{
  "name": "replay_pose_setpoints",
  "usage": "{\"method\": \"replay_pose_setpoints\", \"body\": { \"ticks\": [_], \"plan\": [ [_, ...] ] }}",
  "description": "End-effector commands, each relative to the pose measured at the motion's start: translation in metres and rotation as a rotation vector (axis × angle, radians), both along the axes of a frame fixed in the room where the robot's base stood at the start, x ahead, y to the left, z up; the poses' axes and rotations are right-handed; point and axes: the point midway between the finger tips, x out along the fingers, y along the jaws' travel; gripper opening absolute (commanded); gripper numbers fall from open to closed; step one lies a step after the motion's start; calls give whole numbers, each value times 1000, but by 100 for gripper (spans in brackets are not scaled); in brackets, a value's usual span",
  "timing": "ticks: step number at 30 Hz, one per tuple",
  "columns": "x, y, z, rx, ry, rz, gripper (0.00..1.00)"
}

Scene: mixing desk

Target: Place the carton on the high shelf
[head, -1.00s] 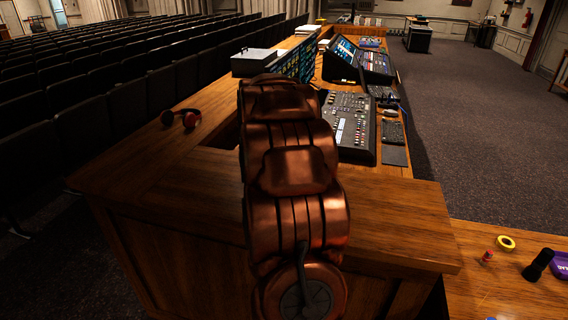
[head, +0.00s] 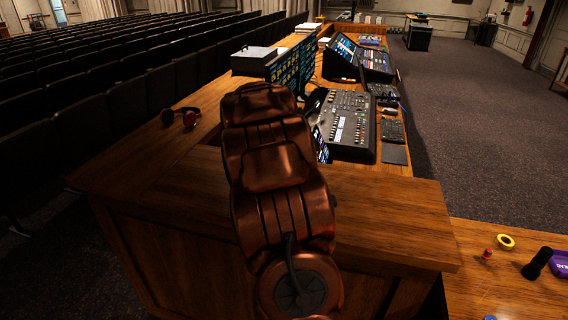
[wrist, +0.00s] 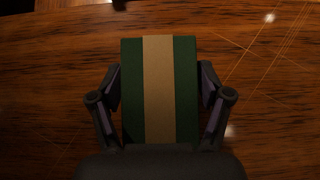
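The carton (wrist: 158,90) is a dark green box with a wide tan stripe down its middle. It shows in the wrist view, between the two fingers of my gripper (wrist: 160,95). The fingers lie close along its left and right sides, and it looks held. A wooden surface (wrist: 55,90) lies beyond it; the gap between carton and wood cannot be told. In the head view my copper arm reaches over the raised wooden top (head: 385,215) of the desk's near end. It hides my gripper and the carton. I cannot tell which surface is the high shelf.
Red headphones (head: 181,117) lie on the desk's left. A mixing console (head: 345,125), monitor (head: 290,68) and grey box (head: 254,62) stand beyond my arm. A lower table at bottom right holds yellow tape (head: 505,242) and a black flashlight (head: 537,264).

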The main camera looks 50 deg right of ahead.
Motion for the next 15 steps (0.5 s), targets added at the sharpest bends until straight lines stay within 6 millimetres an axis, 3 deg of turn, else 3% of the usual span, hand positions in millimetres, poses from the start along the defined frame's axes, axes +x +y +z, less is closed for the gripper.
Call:
{"method": "replay_pose_setpoints", "body": {
  "ticks": [15],
  "plan": [
    [0, 2, 4, 0, 0, 0, 89]
  ]
}}
